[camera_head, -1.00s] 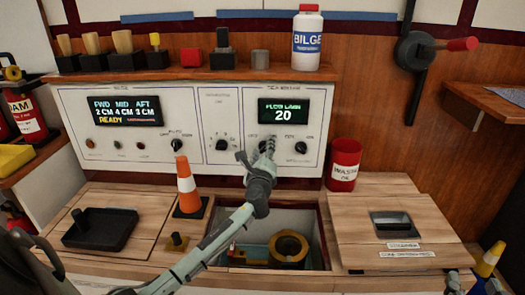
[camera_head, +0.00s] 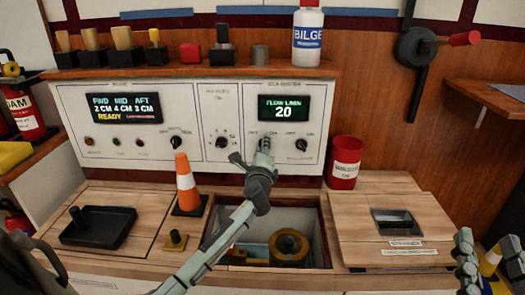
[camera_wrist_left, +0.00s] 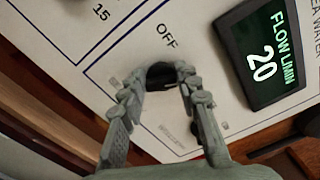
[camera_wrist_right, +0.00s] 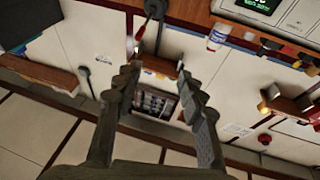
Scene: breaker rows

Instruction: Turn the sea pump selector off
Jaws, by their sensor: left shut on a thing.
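The white panel's right section carries a green display (camera_head: 283,108) reading FLOW L/MIN 20. My left gripper (camera_head: 264,147) is at a knob below this display and mostly hides it in the head view. In the left wrist view the gripper (camera_wrist_left: 172,82) has its fingers on both sides of the dark selector knob (camera_wrist_left: 160,76), shut on it. OFF is printed beside the knob. The knob's pointer direction is hidden by the fingers. My right gripper (camera_wrist_right: 157,82) is open and empty, away from the panel; it shows at the head view's lower right.
Another knob (camera_head: 301,144) sits right of the held one, and other knobs (camera_head: 222,142) (camera_head: 176,142) sit left. A BILGE bottle (camera_head: 307,40) stands on the shelf above.

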